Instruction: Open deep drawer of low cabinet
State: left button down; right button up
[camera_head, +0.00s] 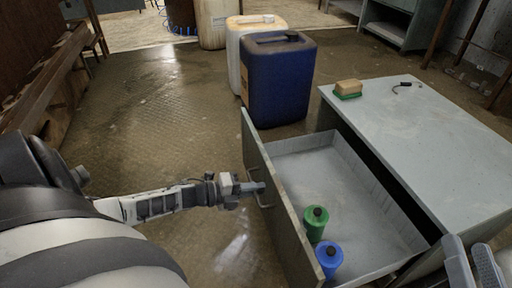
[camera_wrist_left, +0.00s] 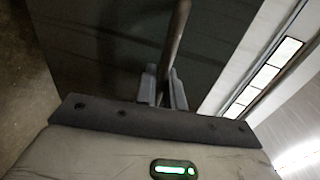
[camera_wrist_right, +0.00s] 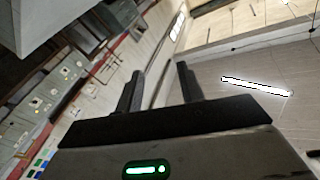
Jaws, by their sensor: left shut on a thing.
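The low cabinet (camera_head: 420,125) stands at the right in the head view. Its deep drawer (camera_head: 325,170) is pulled well out to the left, and its inside shows. A green bottle (camera_head: 315,224) and a blue bottle (camera_head: 329,258) stand in the drawer near its front panel. My left gripper (camera_head: 258,188) is shut on the drawer handle (camera_head: 266,201); the left wrist view shows the handle bar (camera_wrist_left: 176,38) between the fingers. My right gripper (camera_head: 472,266) is at the lower right, beside the cabinet. In the right wrist view its fingers (camera_wrist_right: 160,88) are apart with nothing between them.
A sponge (camera_head: 348,89) and a small dark object (camera_head: 406,84) lie on the cabinet top. A blue canister (camera_head: 279,80) and white canisters (camera_head: 240,45) stand behind the drawer. The floor left of the drawer is clear. A wooden bench (camera_head: 50,75) lies at the far left.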

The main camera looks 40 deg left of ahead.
pick_arm(q)
jog(key=c, duration=1.6)
grip_release()
